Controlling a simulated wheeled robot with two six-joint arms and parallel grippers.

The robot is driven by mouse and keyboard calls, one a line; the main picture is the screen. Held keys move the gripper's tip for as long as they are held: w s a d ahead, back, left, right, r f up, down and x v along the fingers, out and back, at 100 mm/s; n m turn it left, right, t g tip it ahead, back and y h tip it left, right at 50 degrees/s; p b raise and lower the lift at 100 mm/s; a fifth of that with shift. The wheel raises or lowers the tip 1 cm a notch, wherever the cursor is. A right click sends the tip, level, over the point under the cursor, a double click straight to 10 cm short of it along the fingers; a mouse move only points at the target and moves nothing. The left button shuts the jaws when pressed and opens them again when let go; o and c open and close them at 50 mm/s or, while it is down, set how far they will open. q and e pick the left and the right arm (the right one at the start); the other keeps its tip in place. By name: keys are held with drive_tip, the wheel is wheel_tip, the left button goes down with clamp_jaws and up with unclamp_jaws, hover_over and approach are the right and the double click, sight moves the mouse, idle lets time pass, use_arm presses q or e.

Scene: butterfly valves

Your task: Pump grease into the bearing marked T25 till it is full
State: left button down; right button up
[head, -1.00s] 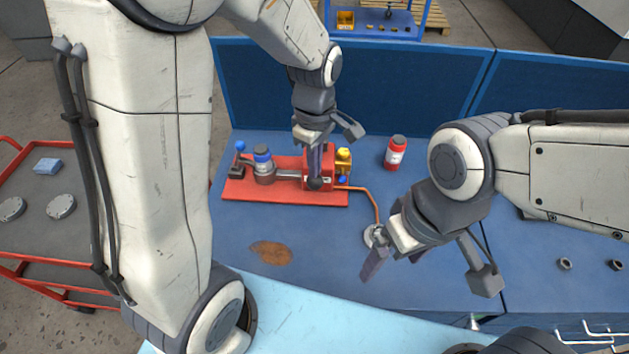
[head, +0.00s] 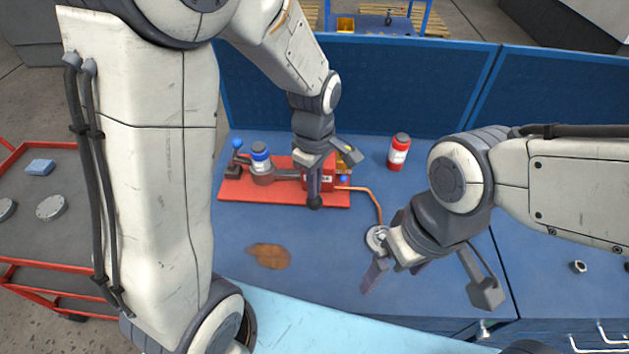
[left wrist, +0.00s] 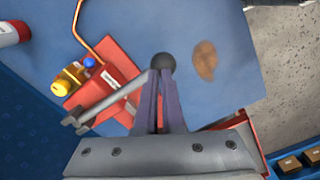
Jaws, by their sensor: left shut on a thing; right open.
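A red grease pump (head: 250,188) sits on the blue bench, with a white-labelled block. A black ball knob (head: 316,203) ends its lever; the left wrist view shows the knob (left wrist: 162,61) and a grey bar running to it. My left gripper (head: 314,188) is shut at the knob, its fingers just behind the ball. A copper pipe (head: 378,205) runs from the pump to a round grey fitting (head: 374,238), partly hidden by my right gripper (head: 420,285), which is open and empty. No T25 mark is legible; how full the bearing is cannot be seen.
A red bottle (head: 398,152) stands behind the pipe. A blue-capped jar (head: 261,160) and a blue knob (head: 238,143) are at the pump's left. A brown stain (head: 269,256) marks the bench front. A red-framed cart (head: 60,262) stands left; blue panels (head: 420,85) close the back.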

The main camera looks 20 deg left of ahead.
use_arm(q)
wheel_tip(320, 180, up, 7)
drive_tip(key=w+p, duration=0.1)
drive_tip(key=p, duration=0.6)
drive_tip(key=shift+a, duration=0.1)
drive_tip(key=f+b, duration=0.1)
drive_tip(key=f, duration=0.1)
drive_tip(key=f+b, duration=0.2)
drive_tip(key=s+f+b, duration=0.1)
drive_tip(key=f+b, duration=0.1)
drive_tip(key=f, duration=0.1)
drive_tip(key=shift+f, duration=0.1)
wheel_tip(320, 180, up, 7)
drive_tip(key=w+p, duration=0.1)
drive_tip(key=p, duration=0.5)
drive_tip(key=shift+r+p, duration=0.2)
drive_tip(key=shift+p, duration=0.2)
idle(0.3)
